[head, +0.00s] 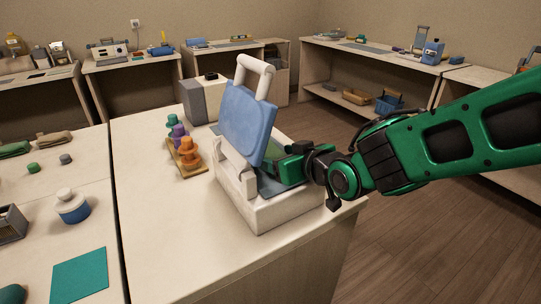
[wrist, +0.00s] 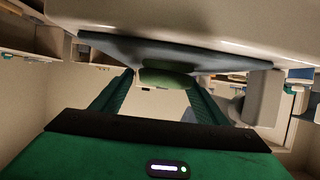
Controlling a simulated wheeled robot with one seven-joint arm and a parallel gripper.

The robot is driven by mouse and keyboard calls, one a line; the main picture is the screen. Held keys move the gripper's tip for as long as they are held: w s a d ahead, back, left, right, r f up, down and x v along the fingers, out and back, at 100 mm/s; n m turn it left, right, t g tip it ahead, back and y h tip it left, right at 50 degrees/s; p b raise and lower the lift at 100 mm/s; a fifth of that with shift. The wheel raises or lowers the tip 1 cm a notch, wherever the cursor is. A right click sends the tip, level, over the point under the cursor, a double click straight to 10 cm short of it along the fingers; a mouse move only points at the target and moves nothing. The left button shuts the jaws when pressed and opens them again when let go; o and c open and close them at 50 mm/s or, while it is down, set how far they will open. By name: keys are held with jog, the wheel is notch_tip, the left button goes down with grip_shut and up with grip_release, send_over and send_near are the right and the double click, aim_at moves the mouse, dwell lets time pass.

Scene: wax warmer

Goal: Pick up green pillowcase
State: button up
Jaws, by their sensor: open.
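A heat-press-like machine with a white base (head: 262,207), a raised blue upper plate (head: 247,122) and a white handle (head: 262,72) stands on the near table. My gripper (head: 274,165) reaches from the right into the gap beneath the raised plate. In the wrist view my gripper (wrist: 160,79) is open, with its two green fingers apart. A dull green piece, likely the green pillowcase (wrist: 166,77), shows beyond and between the fingertips, under a grey-blue plate (wrist: 165,51). In the head view the plate and my gripper hide most of that spot. I cannot tell whether the fingers touch it.
A wooden rack (head: 186,157) with teal, purple and orange pieces stands left of the machine. A grey box (head: 203,100) is behind it. A blue-and-white jar (head: 72,206) and a teal mat (head: 80,275) lie on the left table. The near table's front left is clear.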

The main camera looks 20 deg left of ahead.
jog(key=shift+w+a+f, duration=0.25)
jog(key=shift+w+a, duration=0.2)
jog(key=shift+a, duration=0.05)
jog(key=c, duration=1.3)
jog(key=shift+o, duration=0.2)
